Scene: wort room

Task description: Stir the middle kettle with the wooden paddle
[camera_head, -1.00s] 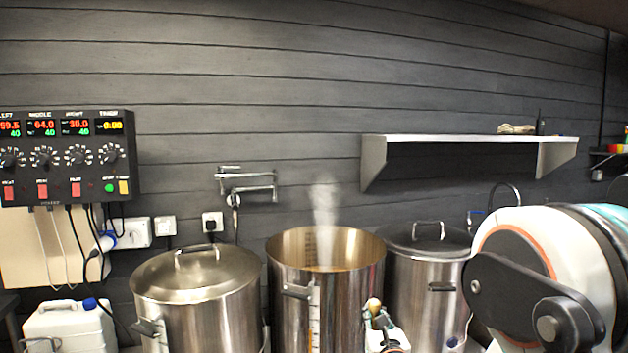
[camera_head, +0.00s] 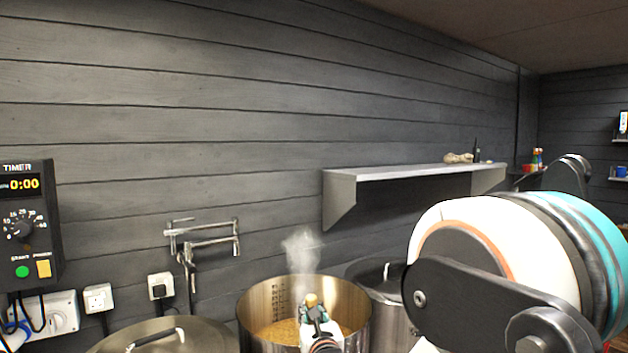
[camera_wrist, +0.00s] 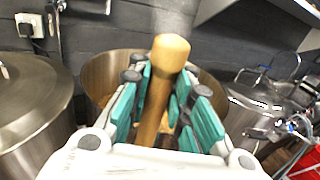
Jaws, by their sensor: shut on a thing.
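The middle kettle (camera_head: 256,305) is open and steaming, with golden-brown grainy contents inside. It also shows in the wrist view (camera_wrist: 97,72), behind my gripper. My gripper (camera_wrist: 160,92) is shut on the wooden paddle (camera_wrist: 168,55), whose rounded handle end sticks up between the teal finger pads. In the head view my gripper (camera_head: 318,318) is in front of the kettle's opening, with the paddle's tip (camera_head: 311,299) above it. The paddle's lower end is hidden, so I cannot tell whether it is in the liquid.
A lidded kettle (camera_head: 165,338) stands at left and another lidded kettle (camera_head: 390,315) at right, partly behind my arm. A wall shelf (camera_head: 400,174) hangs above the right side. A folding faucet (camera_head: 205,245) is on the wall. A timer panel (camera_head: 25,225) is at far left.

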